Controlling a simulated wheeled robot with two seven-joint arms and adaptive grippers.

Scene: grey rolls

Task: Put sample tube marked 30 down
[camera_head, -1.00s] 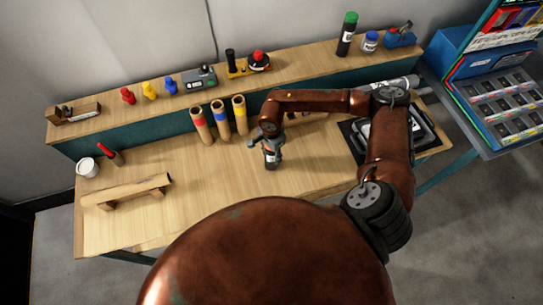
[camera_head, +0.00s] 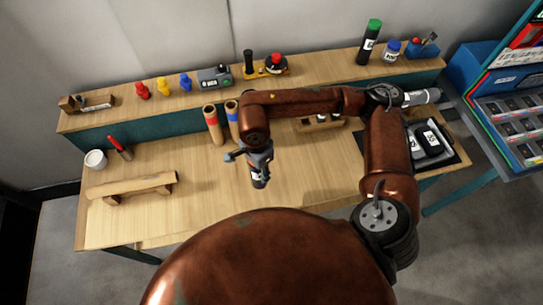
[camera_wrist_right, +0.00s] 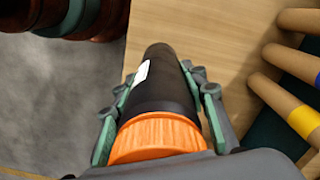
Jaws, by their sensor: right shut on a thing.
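The sample tube (camera_head: 259,180) is a dark cylinder held by my right gripper (camera_head: 256,163) above the middle of the workbench. In the right wrist view the same tube (camera_wrist_right: 158,90) shows a black body, an orange cap near the camera and a white label. The number on the label cannot be read. My right gripper (camera_wrist_right: 155,105) has its fingers closed on both sides of the tube. The tube's far end is over the wooden bench top (camera_head: 225,205); whether it touches cannot be told. My left gripper is not in view.
Cardboard rolls with a red band (camera_head: 213,125) and a blue band (camera_head: 232,118) stand behind the gripper. A wooden rack (camera_head: 132,187) is at the left, near a white cup (camera_head: 95,159). A black tray (camera_head: 452,160) is at the right. The bench front is clear.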

